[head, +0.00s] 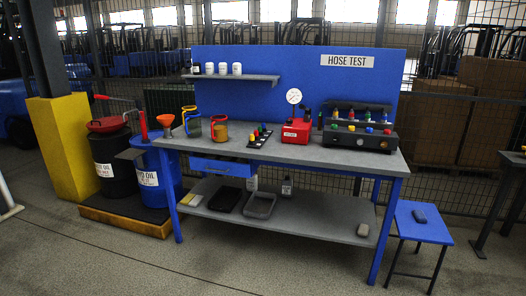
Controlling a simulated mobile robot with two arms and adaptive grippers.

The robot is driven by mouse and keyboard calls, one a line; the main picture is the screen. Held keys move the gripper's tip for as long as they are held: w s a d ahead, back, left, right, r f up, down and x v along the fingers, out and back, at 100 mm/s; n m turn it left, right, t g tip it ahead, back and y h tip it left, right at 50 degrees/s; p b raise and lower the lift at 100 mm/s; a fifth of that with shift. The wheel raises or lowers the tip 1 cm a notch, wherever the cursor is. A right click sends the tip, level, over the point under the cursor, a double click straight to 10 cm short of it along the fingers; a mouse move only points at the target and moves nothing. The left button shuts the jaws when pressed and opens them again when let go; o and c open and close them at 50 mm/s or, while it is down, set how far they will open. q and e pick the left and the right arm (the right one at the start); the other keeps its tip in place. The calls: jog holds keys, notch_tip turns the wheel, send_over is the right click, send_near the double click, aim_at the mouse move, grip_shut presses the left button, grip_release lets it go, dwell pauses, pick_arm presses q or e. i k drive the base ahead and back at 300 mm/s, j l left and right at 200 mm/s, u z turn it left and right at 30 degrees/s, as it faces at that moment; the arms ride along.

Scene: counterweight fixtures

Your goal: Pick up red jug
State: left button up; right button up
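Two small jugs stand side by side at the left end of the workbench top (300,150). Neither of my grippers is in view.
A red box (296,131) with a gauge (294,96) and a dark rack (357,139) stand farther right on the bench. A blue stool (421,221) is at the right, and a yellow post (64,145) and dark drum (113,165) at the left. The floor in front is clear.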

aim_at(219, 126)
jog(key=i+u, duration=0.15)
jog(key=i, duration=1.05)
jog(key=i+l+u, duration=0.15)
jog(key=i, duration=1)
